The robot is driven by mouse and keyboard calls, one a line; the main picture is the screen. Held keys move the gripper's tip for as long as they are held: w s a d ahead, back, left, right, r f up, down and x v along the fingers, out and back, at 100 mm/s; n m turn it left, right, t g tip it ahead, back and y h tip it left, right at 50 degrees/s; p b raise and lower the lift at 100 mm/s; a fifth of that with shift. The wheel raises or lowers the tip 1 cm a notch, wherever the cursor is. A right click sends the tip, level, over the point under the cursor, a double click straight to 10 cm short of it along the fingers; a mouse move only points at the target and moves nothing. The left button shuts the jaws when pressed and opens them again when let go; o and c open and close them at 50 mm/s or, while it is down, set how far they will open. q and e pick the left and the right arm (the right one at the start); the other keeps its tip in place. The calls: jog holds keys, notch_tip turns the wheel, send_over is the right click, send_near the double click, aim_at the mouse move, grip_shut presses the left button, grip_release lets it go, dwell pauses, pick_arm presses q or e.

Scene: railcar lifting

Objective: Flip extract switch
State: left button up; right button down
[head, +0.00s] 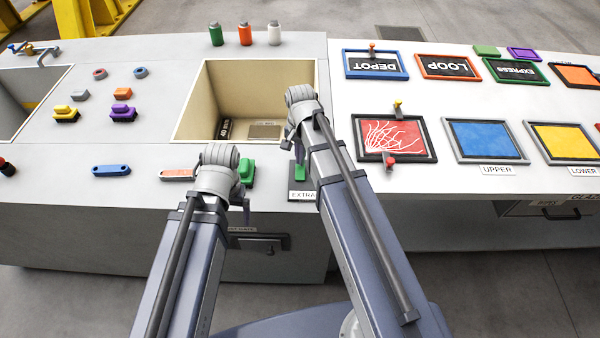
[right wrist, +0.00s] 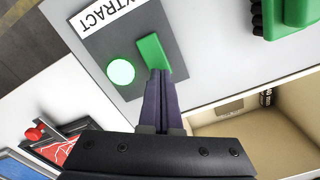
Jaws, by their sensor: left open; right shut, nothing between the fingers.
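The extract switch is a green rocker (head: 300,173) on a dark grey plate (head: 300,194) labelled EXTRACT, at the front edge of the console beside the recessed bin. In the right wrist view the green rocker (right wrist: 155,52) sits beside a bright, glowing green round lamp (right wrist: 120,71). My right gripper (right wrist: 160,76) is shut and empty, its fingertips at the lower end of the rocker, apparently touching it. In the head view my right gripper (head: 290,143) is partly hidden by its own wrist. My left gripper (head: 246,207) is open, low at the console's front edge, mostly hidden by its arm.
The recessed bin (head: 190,105) lies behind the switch, holding a dark labelled block (head: 225,129). A green block (head: 246,172) stands left of the switch. Framed panels, including a red one (head: 394,138), lie right. Colored pieces lie on the left surface.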

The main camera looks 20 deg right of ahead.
jog(key=shift+f+b, duration=0.75)
jog(key=shift+f, duration=0.05)
jog(key=shift+r, duration=0.2)
notch_tip(320, 180, up, 7)
jog(key=p, duration=0.7)
jog(key=shift+f, duration=0.1)
dwell(0.5)
jog(key=s+a+n+h, duration=0.1)
jog(key=s+a+n, duration=0.9)
jog(key=s+n, duration=0.3)
jog(key=shift+s+a, duration=0.25)
jog(key=shift+s, duration=0.45)
